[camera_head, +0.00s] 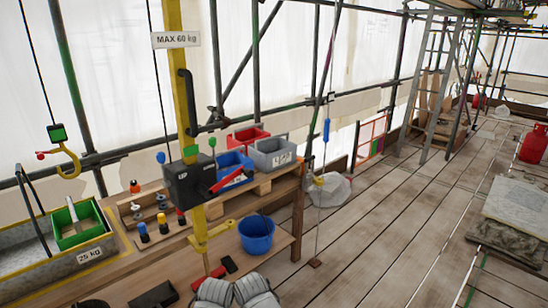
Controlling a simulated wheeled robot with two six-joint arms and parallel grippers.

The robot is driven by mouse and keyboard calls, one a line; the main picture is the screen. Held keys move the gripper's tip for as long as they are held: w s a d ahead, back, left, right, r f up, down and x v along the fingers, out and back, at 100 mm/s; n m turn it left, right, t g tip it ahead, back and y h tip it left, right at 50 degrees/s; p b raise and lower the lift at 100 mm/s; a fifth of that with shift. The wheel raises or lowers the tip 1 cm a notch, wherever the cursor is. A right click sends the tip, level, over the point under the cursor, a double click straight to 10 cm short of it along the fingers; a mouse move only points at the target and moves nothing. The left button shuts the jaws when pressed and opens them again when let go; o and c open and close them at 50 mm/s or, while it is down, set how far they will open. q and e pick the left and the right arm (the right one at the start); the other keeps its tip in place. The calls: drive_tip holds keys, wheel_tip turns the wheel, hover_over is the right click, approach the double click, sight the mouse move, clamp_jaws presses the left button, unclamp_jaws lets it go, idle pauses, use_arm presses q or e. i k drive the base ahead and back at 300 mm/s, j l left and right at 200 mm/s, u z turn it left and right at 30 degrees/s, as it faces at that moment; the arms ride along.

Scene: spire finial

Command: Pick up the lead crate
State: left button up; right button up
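No crate carries a label that I can read as lead. A long grey crate (20,268) with yellow edges, a black bar handle and a "25 kg" label stands at the left. A green tray (82,238) with a pale object sits in it. A smaller grey bin (272,154) with an unreadable white label stands on the bench beside a blue bin (229,168) and a red bin (248,135). A yellow hook (68,162) hangs on a line above the long grey crate, apart from it.
A yellow post (183,85) with a black winch box (190,180) and red crank rises in front of the bench. A blue bucket (256,236) stands on the lower shelf. The plank floor (385,215) at centre right is mostly clear.

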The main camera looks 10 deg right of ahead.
sight(272, 150)
drive_tip(key=i+l, duration=0.5)
drive_tip(key=i, duration=0.15)
drive_tip(key=i+l, duration=1.05)
drive_tip(key=i, duration=0.25)
drive_tip(key=i+l, duration=0.5)
drive_tip(key=i, duration=0.15)
